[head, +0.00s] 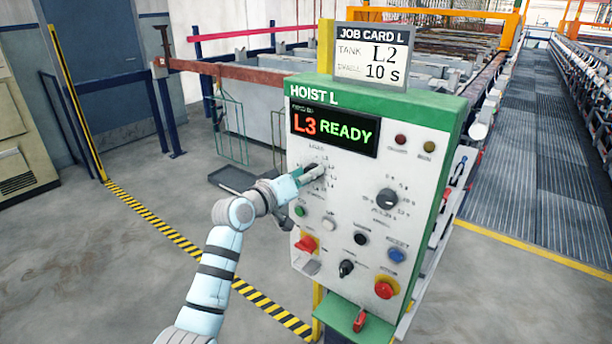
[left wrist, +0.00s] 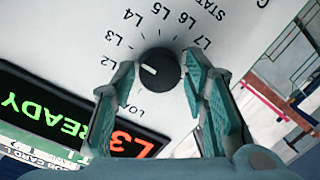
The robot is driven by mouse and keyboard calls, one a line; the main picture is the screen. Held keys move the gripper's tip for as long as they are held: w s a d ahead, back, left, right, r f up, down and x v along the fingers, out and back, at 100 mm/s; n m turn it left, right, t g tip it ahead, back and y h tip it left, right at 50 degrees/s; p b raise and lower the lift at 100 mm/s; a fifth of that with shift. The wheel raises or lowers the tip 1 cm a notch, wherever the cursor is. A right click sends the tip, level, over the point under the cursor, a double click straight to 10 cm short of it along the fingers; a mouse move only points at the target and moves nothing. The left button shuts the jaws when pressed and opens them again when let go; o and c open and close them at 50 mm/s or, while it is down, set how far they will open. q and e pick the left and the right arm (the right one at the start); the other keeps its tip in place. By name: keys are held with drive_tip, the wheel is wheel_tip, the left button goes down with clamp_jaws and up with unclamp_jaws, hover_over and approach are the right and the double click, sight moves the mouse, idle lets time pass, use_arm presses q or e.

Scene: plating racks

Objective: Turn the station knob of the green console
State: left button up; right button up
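The green console (head: 452,110), marked HOIST L, stands at the centre of the head view; its display (head: 335,131) reads L3 READY. The black round station knob (left wrist: 160,72) shows in the left wrist view, ringed by the labels LOAD and L2 to L7. In the head view this gripper (head: 318,171) covers the knob. My right gripper is in neither view.
A job card (head: 371,56) on top reads TANK L2, DWELL 10 S. Below and right of the gripper are another black knob (head: 387,199), coloured buttons and a red stop button (head: 386,287). Open floor (head: 130,270) with a yellow-black stripe lies left.

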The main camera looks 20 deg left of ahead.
use_arm(q)
drive_tip(key=shift+o, duration=0.6)
drive_tip(key=v, duration=1.2)
